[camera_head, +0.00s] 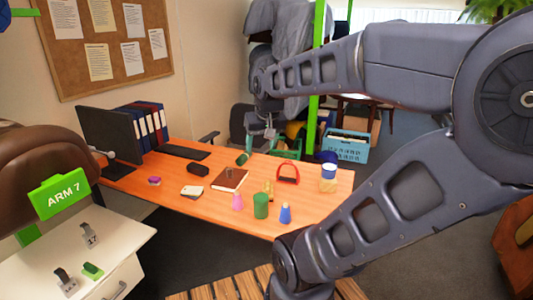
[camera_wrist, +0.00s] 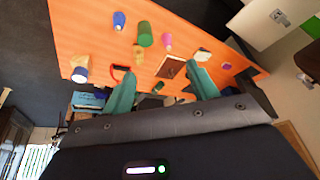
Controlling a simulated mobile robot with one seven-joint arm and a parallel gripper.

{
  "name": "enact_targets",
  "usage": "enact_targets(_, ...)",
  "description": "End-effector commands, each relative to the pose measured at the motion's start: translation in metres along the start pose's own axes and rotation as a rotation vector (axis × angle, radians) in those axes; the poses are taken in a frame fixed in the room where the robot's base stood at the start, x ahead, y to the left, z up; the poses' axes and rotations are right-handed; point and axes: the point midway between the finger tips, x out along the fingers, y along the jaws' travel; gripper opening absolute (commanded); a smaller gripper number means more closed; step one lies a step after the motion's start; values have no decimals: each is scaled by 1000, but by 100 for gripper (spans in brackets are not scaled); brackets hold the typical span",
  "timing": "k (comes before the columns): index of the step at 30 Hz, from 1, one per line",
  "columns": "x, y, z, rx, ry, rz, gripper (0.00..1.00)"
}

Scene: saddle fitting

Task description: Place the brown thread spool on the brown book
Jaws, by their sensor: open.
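The brown book (camera_head: 232,184) lies flat on the orange desk, and it also shows in the wrist view (camera_wrist: 166,73). A small dark item (camera_head: 229,172) is at the book's far part; it is too small to tell whether it is a spool. A small yellow-brown item (camera_head: 268,188) stands right of the book, also in the wrist view (camera_wrist: 138,53); I cannot tell for sure whether it is the brown thread spool. My gripper (camera_head: 261,139) is over the desk's far side, beyond the book. Its teal fingers (camera_wrist: 160,78) are spread, with nothing held between them.
A green can (camera_head: 261,206), pink bottle (camera_head: 237,202) and blue bottle (camera_head: 285,214) stand near the front edge. A red arched item (camera_head: 288,173) and a jar (camera_head: 328,178) are at right. A black item (camera_head: 198,169) is left of the book. A monitor (camera_head: 108,135) stands at far left.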

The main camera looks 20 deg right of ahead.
Motion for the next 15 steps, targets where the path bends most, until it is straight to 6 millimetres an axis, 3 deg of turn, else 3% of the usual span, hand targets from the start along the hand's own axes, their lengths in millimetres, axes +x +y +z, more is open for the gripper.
enact_targets(3, -5, 0, 27, -33, 8, 4, 59)
enact_targets(6, -7, 0, 40, -53, 10, 8, 59)
enact_targets(15, -8, -1, 50, -67, 10, 10, 59)
